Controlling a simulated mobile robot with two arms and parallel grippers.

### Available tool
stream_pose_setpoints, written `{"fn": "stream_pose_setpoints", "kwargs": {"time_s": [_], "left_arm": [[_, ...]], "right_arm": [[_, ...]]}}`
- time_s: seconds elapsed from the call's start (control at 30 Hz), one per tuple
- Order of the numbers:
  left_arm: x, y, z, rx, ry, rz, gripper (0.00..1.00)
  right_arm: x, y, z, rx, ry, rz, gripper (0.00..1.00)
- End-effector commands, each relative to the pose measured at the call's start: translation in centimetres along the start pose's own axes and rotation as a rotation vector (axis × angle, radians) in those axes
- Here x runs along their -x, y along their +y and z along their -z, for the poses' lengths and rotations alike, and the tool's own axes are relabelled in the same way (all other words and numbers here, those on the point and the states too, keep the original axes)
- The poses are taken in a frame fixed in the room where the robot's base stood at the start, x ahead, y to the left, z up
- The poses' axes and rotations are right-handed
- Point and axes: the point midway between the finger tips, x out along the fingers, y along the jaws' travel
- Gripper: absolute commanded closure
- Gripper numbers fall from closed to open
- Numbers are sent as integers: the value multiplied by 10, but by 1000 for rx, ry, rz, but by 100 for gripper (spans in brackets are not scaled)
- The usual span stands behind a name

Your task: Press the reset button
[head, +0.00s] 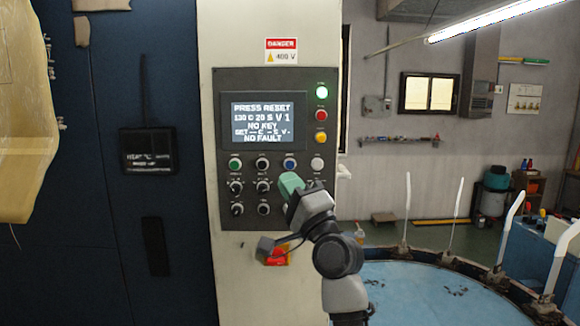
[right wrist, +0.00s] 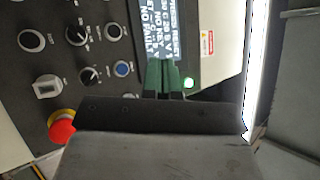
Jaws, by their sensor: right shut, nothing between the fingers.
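The control panel (head: 225,205) is upright on a pale cabinet. Its screen (head: 262,120) reads "PRESS RESET", "NO KEY" and "NO FAULT". A blue button (head: 290,163) sits in the top row of controls below the screen; it also shows in the right wrist view (right wrist: 122,68). The labels are too small to read, so I cannot tell for sure which button is reset. My right gripper (head: 288,182), with green fingers, is shut and empty in front of the panel, just below the blue button in the head view. Contact is not visible. My left gripper is out of view.
Green, red and yellow lamps (head: 321,114) line the panel's right side; the green one is lit. A red stop button (head: 276,256) on a yellow plate is partly behind my right arm. A round blue table (head: 420,290) with upright white forms stands at the right.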

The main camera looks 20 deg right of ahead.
Motion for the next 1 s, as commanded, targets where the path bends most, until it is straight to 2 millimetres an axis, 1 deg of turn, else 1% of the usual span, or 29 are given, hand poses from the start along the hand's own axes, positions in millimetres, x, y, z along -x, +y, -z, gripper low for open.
{"fn": "stream_pose_setpoints", "kwargs": {"time_s": [0.17, 0.5, 0.6, 0.8, 1.0], "left_arm": [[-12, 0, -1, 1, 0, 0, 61], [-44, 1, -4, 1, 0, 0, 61], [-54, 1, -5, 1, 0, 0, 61], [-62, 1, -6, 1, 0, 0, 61], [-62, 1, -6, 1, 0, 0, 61]], "right_arm": [[-8, 10, 7, 3, -1, -1, 100], [-40, 34, 32, 2, 2, 0, 100], [-49, 40, 36, 3, -2, 0, 100], [-58, 44, 43, 2, 0, 0, 100], [-60, 44, 44, 2, 0, 0, 100]]}}
